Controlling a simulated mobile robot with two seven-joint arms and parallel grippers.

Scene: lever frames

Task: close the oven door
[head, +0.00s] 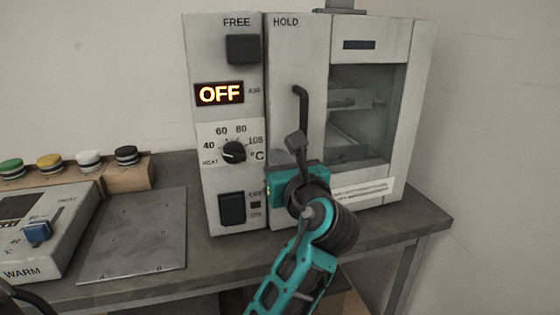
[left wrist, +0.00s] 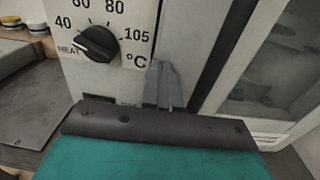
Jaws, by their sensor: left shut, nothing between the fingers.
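The oven (head: 225,125) is a pale grey box on the bench, with a control panel on its left part. The oven door (head: 370,65) has a dark window and a black upright handle (head: 301,105). The door's left edge lies along the panel with a thin dark seam; I cannot tell whether it is fully closed. Contact with the door is unclear. My right gripper is not in view.
The panel carries a temperature knob (head: 234,152), a lit OFF display (head: 219,94) and dark switches. Left on the bench are a metal plate (head: 135,235), a WARM unit (head: 45,250) and a wooden block (head: 125,177) with coloured buttons. A wall stands behind.

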